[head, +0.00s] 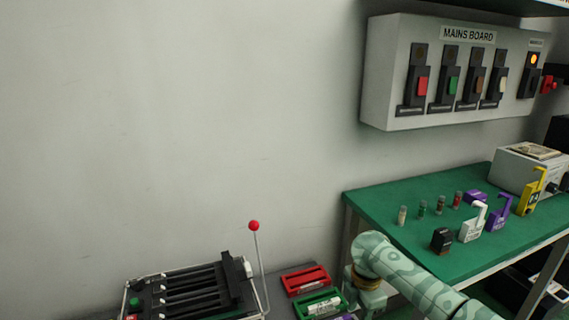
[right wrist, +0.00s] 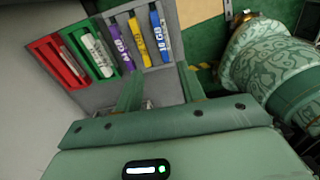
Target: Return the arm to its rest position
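My right arm (head: 415,277) comes in from the lower right in the head view, in front of the green table. It bends down near the bottom edge, and its gripper is out of that view. In the right wrist view the right gripper (right wrist: 160,88) has its two green fingers apart, with nothing seen held between them. Its fingertips are close to a grey surface beside a row of coloured holders. My left arm and gripper are not in view.
A red holder (head: 306,280) and a green holder (head: 320,304) stand low, left of my arm. A lever fixture (head: 190,290) has a red-knobbed lever (head: 254,226). Padlocks and small cylinders stand on the green table (head: 380,200). The mains board (head: 400,110) hangs above.

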